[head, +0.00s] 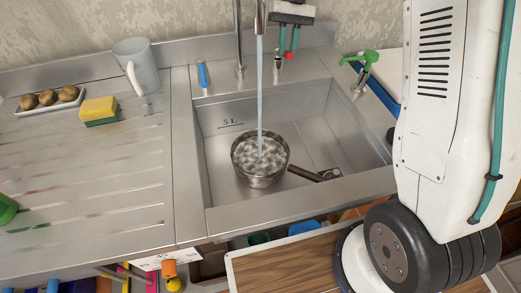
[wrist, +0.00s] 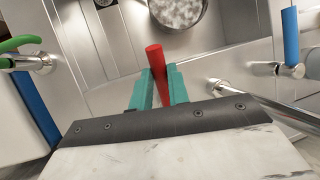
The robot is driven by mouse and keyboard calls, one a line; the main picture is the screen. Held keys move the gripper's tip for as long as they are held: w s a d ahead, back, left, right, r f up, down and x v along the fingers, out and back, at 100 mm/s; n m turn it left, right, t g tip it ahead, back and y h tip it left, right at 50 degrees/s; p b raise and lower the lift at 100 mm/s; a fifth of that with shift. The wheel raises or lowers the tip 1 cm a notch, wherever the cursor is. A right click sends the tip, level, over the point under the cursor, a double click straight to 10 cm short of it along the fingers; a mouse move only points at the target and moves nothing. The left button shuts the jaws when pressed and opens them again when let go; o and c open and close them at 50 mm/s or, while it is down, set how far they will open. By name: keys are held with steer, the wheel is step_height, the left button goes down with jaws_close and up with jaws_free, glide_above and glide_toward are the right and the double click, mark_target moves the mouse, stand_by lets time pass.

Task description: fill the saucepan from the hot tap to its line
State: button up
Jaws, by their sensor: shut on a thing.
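The metal saucepan (head: 241,176) stands upright in the sink, its dark handle pointing right. It also shows at the top of the wrist view (wrist: 203,12). A stream of water (head: 260,95) falls from the spout (head: 260,14) into it, and the water inside is foamy. I cannot make out a fill line on the pan. My gripper (head: 288,40) is at the back of the sink, right of the spout. In the wrist view its teal fingers (wrist: 160,88) are shut on a red tap handle (wrist: 155,58).
The sink wall (head: 225,108) carries a "5 L" mark. A blue-handled tap (head: 202,74) is left of the spout, a green-handled one (head: 370,57) right. The drainboard (head: 90,175) holds a mug (head: 140,65), a sponge (head: 100,108) and a dish of brown things (head: 48,98).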

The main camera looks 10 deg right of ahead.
steer(key=shift+s, duration=0.1)
steer(key=shift+s+f+t, duration=0.35)
steer(key=shift+f+t, duration=0.15)
steer(key=shift+t, duration=0.4)
steer(key=shift+f, duration=0.1)
steer(key=shift+s+f+t, duration=0.1)
steer(key=shift+t, duration=0.2)
steer(key=shift+f+t, duration=0.15)
steer(key=shift+t, duration=0.15)
stand_by(1.3)
